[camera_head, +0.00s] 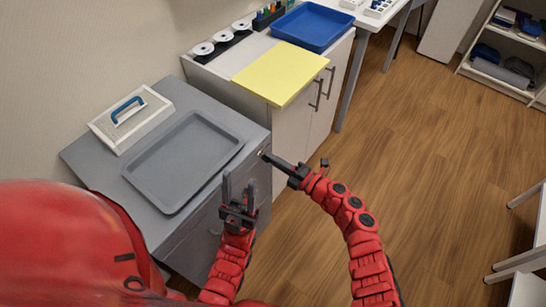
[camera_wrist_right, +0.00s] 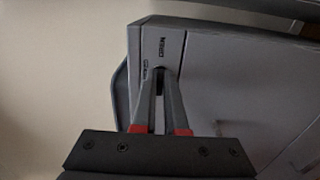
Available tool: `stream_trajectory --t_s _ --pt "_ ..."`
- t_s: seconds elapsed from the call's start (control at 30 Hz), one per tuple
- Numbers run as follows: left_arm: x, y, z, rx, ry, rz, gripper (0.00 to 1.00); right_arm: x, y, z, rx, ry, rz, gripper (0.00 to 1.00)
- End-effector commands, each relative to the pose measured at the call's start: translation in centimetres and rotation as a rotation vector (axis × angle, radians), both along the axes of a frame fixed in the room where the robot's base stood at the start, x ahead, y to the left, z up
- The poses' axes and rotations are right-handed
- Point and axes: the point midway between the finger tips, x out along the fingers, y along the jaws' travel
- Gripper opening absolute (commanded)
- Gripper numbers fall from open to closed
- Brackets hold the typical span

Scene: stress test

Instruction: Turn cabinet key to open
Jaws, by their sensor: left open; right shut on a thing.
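The grey cabinet (camera_head: 190,232) stands at the left in the head view, and its front also fills much of the right wrist view (camera_wrist_right: 235,85). My right gripper (camera_head: 268,157) reaches the upper front of the cabinet near its right corner. In the right wrist view its fingers (camera_wrist_right: 161,76) are closed together against the cabinet front, just below a small dark label. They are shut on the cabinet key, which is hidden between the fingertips. My left gripper (camera_head: 239,182) is open and empty, fingers pointing up, in front of the cabinet. The cabinet front appears closed.
A grey tray (camera_head: 142,168) and a white box with a blue handle (camera_head: 132,118) lie on the cabinet top. A white cabinet (camera_head: 290,130) with a yellow mat (camera_head: 282,73) and blue tray (camera_head: 312,27) stands behind.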

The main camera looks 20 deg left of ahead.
Motion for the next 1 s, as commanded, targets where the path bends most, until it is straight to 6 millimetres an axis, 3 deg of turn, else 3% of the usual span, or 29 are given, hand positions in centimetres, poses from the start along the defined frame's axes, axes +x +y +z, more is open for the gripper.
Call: stream_trajectory --t_s 0.43,0.47,0.6,1.0 --pt "-0.01 0.0 0.07 0.0 0.0 0.0 0.5 0.02 -0.01 0.0 0.005 0.011 -0.001 0.0" --pt "0.0 0.0 0.07 0.0 0.0 0.0 0.5 0.02 -0.01 -0.01 0.005 0.011 -0.001 0.14" --pt "0.0 0.0 0.07 0.0 0.0 0.0 0.5 0.02 -0.01 -0.02 0.004 0.01 -0.001 0.39" --pt "-0.01 0.0 0.02 0.0 0.0 0.0 0.5 -0.21 -0.69 -0.12 0.002 0.01 -0.002 0.4"
